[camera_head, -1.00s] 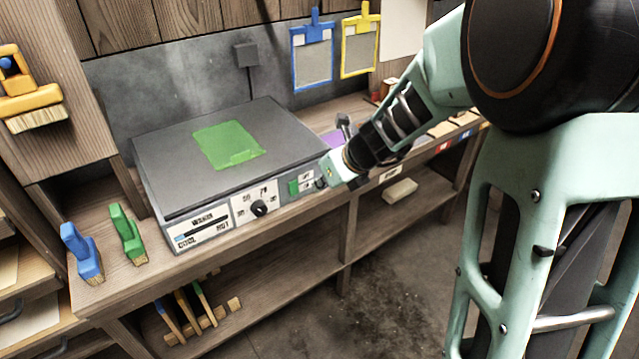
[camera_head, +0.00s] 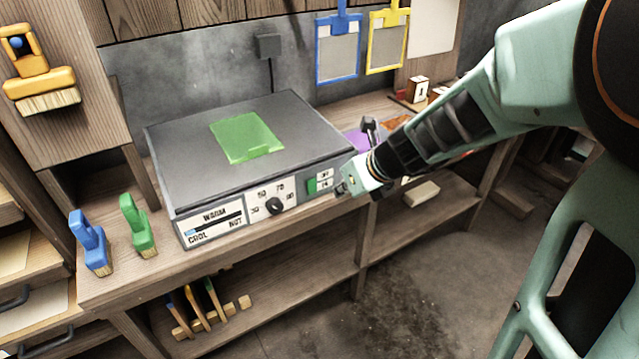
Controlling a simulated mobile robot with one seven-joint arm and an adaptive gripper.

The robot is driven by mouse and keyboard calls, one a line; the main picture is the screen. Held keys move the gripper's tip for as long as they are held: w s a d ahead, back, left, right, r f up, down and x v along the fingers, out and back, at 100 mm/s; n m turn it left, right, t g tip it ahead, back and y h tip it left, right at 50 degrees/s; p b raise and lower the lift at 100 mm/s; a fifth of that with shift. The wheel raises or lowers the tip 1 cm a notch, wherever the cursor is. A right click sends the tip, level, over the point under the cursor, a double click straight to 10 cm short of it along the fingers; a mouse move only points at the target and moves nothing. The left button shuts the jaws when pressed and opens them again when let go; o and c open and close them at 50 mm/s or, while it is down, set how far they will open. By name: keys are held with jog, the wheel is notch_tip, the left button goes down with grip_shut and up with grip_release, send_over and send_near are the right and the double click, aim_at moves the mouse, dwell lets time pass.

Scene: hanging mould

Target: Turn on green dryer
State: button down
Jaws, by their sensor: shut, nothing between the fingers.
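The dryer (camera_head: 184,169) is a grey flat-topped box on the wooden bench, with a green translucent sheet (camera_head: 246,137) on top. Its front panel has a warm/cool gauge (camera_head: 214,226), a black dial (camera_head: 275,205) and a green switch (camera_head: 311,186) at the right end. My gripper (camera_head: 342,190) is shut and empty, just right of the green switch, at the right end of the panel. The small labels beside the switch are partly readable. I cannot tell whether the fingertips touch the panel.
A blue brush (camera_head: 89,243) and a green brush (camera_head: 137,228) stand left of the dryer. Blue (camera_head: 338,62) and yellow (camera_head: 387,43) framed screens hang on the wall. A purple item (camera_head: 358,141) lies behind my gripper. The floor in front is clear.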

aim_at(313, 193)
jog(key=x, duration=0.4)
jog(key=w+a+r+b+x, duration=0.1)
jog(key=x, duration=0.7)
jog(key=shift+w+a+b, duration=0.35)
jog(key=shift+w+b, duration=0.05)
jog(key=shift+w, duration=0.15)
jog(key=b, duration=0.3)
jog(key=shift+w+f, duration=0.15)
jog(key=shift+f, duration=0.2)
jog(key=shift+r, duration=0.25)
jog(key=shift+a, duration=0.1)
jog(key=shift+r, duration=0.15)
